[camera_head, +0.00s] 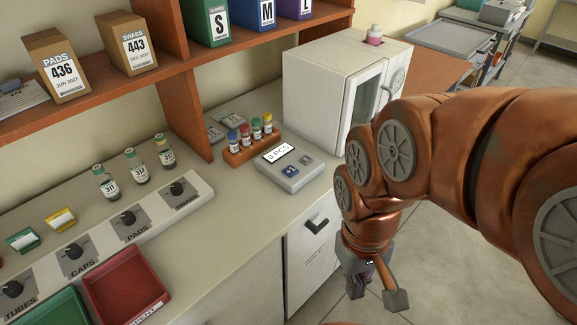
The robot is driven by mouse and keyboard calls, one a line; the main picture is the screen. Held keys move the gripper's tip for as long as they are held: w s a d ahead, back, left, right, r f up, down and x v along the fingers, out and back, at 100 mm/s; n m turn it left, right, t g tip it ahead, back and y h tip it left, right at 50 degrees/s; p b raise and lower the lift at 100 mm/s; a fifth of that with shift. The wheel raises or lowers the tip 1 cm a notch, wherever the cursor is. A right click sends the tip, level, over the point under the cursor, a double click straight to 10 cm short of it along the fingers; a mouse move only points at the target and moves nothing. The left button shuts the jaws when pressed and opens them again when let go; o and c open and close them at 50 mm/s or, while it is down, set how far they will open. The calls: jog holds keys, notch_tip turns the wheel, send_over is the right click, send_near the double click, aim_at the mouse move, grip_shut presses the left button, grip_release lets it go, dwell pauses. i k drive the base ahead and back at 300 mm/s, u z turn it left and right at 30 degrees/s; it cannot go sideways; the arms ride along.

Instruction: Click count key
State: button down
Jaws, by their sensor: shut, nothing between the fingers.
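A grey counter device (288,172) sits on the worktop, left of the white incubator. Its tilted display (277,154) reads "0 PCS". Two keys are on its top: a blue key (289,171) with a small light marking too fine to read for sure, and a grey key (306,160) to its right. My gripper (359,287) hangs low at the lower right, beyond the worktop's front edge and well apart from the device. It is shut and empty; my wrist partly hides it.
The white incubator (333,78) stands behind the device, its handle side near my arm. A rack of capped vials (240,154) is just behind and left of the device. Vials, a dial strip (152,221) and a red tray (126,286) lie left. Worktop before the device is clear.

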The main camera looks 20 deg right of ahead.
aim_at(290, 171)
jog(key=u, duration=1.55)
jog(key=k, duration=0.65)
jog(key=u, duration=0.1)
